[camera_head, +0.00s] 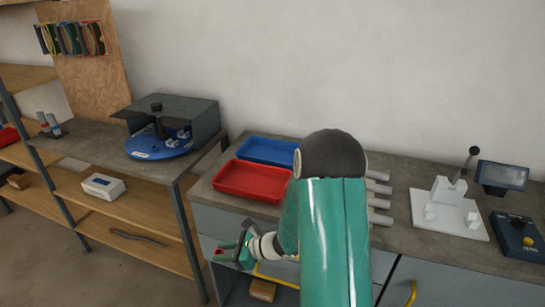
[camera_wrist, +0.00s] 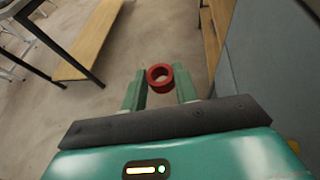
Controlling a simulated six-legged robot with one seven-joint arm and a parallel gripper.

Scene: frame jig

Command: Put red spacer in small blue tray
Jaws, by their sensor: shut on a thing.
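The red spacer (camera_wrist: 160,77) is a short red ring, seen in the wrist view between my fingertips. My gripper (camera_wrist: 160,88) is shut on it and holds it in the air over the floor. In the head view my gripper (camera_head: 222,254) is low in front of the bench, left of my green arm, and a bit of red shows at its tip. The small blue tray (camera_head: 268,150) lies on the bench top behind a red tray, above and right of my gripper in the picture. Its right end is close to my arm's dark joint.
The red tray (camera_head: 252,181) lies at the bench's front edge, empty as far as I see. A shelf unit with a round blue fixture (camera_head: 160,143) stands at the left. A white jig (camera_head: 449,208) and a blue control box (camera_head: 517,235) stand at the right.

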